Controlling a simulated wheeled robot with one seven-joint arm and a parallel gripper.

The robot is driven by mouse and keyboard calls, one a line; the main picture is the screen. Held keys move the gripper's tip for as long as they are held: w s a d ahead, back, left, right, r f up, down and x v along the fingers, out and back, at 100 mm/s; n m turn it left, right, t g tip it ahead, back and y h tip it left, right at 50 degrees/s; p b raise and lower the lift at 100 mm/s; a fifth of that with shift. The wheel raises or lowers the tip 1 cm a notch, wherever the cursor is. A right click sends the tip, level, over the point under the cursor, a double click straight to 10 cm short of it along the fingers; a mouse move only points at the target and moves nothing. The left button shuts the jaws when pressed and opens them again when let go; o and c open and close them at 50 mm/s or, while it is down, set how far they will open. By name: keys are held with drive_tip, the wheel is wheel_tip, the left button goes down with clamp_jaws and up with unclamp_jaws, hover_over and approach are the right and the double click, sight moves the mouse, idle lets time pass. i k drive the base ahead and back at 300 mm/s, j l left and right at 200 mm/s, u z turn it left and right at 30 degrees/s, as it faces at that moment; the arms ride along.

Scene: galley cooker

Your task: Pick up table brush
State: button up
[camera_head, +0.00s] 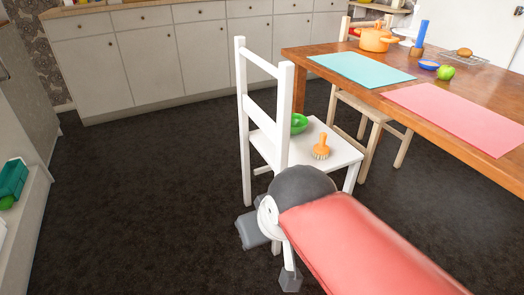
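The table brush (320,147) has an orange handle and pale bristles. It stands bristles down on the seat of the white chair (342,152), close to the seat's front edge. A green bowl (299,123) is behind it to the left on the same seat, partly hidden by the chair's back post. My gripper (270,256) is low in front of the chair, below and left of the brush and apart from it. Grey end parts show there, but my red arm and dark joint hide much of it, so its opening is unclear. I see nothing held.
A wooden table (440,115) stands at the right with a teal mat (360,68), a pink mat (458,117), an orange pot (376,39) and a green apple (445,72). A second chair (372,118) is tucked under it. The dark floor (140,200) at left is clear.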

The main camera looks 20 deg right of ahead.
sight(320, 150)
drive_tip(key=i+l+z, duration=0.2)
drive_tip(key=l, duration=0.2)
drive_tip(key=i+l+z, duration=0.15)
drive_tip(key=l, duration=0.25)
drive_tip(key=i+l+z, duration=0.2)
drive_tip(key=l, duration=0.2)
